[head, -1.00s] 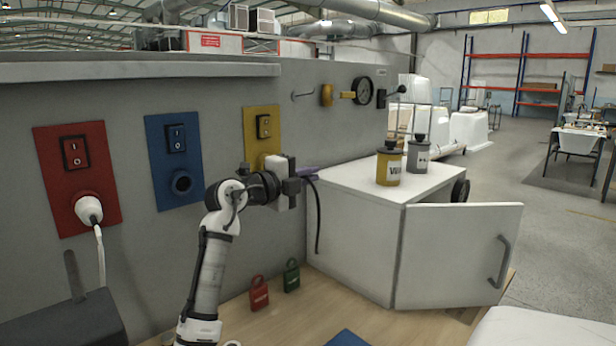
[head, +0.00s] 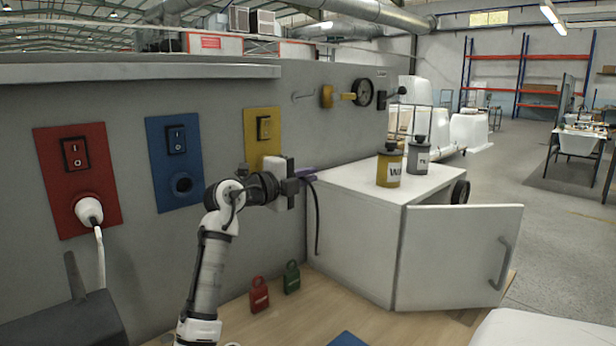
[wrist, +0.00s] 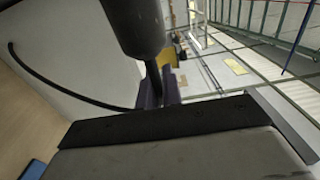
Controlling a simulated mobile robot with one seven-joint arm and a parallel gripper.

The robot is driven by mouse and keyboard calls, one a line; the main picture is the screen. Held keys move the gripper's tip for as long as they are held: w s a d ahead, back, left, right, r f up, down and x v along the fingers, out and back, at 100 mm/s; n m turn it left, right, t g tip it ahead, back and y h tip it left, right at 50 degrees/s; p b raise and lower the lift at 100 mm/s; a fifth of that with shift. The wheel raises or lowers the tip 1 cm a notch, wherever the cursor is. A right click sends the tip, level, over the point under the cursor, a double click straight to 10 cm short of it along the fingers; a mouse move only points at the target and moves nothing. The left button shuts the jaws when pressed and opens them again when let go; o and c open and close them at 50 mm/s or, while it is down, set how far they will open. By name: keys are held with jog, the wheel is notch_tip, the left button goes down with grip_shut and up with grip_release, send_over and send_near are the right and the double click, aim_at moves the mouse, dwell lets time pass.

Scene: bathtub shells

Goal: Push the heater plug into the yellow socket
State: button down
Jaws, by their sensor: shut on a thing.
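The yellow panel (head: 262,142) on the grey wall carries a black switch (head: 264,127); its socket is hidden behind my wrist. My gripper (head: 308,174) is in front of this panel, at its right, with its purple fingers pointing right towards the white cabinet. In the wrist view the purple fingers (wrist: 160,92) are shut on a dark thing, seemingly the heater plug (wrist: 153,80), mostly hidden. A black cable (head: 317,225) hangs below the fingers and curves off to the left in the wrist view (wrist: 55,90).
The blue panel (head: 173,150) has an empty round socket (head: 181,184). A white plug (head: 89,209) sits in the red panel (head: 76,165). The white cabinet (head: 350,235) has its door (head: 455,257) open; canisters stand on top. Red (head: 259,297) and green (head: 291,279) padlocks are on the bench.

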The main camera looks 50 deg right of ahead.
jog(key=shift+w+p, duration=0.4)
jog(key=shift+w, duration=0.75)
jog(key=c, duration=1.5)
grip_release()
jog(key=shift+d, duration=0.1)
jog(key=a+b, duration=0.3)
jog(key=a, duration=0.4)
jog(key=shift+w+a, duration=0.25)
jog(key=shift+w, duration=0.15)
